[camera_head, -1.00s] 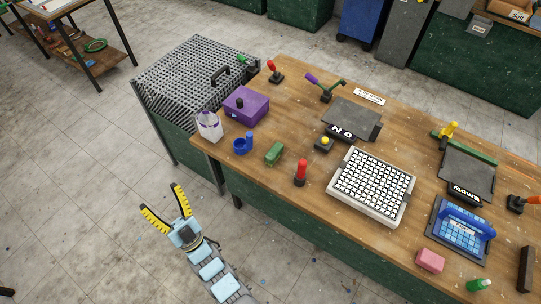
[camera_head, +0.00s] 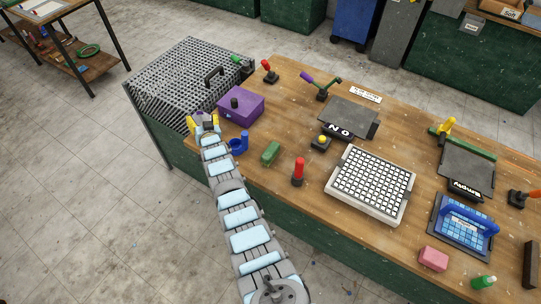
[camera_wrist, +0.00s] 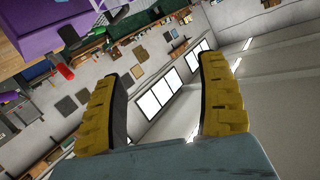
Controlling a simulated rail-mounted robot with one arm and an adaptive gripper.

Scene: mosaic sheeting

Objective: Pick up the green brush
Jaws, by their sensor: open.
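A small green block-shaped item (camera_head: 270,152), which looks like the green brush, lies on the wooden table near its front left edge. Its bristles are too small to make out. My gripper (camera_head: 203,123) is at the table's left corner, beside the purple box and to the left of the green item, not touching it. In the wrist view my gripper (camera_wrist: 160,75) has its two yellow fingers wide apart with nothing between them. I cannot pick out the green item in the wrist view.
A blue cup-like holder (camera_head: 238,145) stands between my gripper and the green item. The purple box (camera_head: 240,106) is close behind my gripper. A red-handled tool (camera_head: 298,170) and a white tile sheet (camera_head: 370,184) stand to the right. A mesh rack (camera_head: 190,80) adjoins the table's left end.

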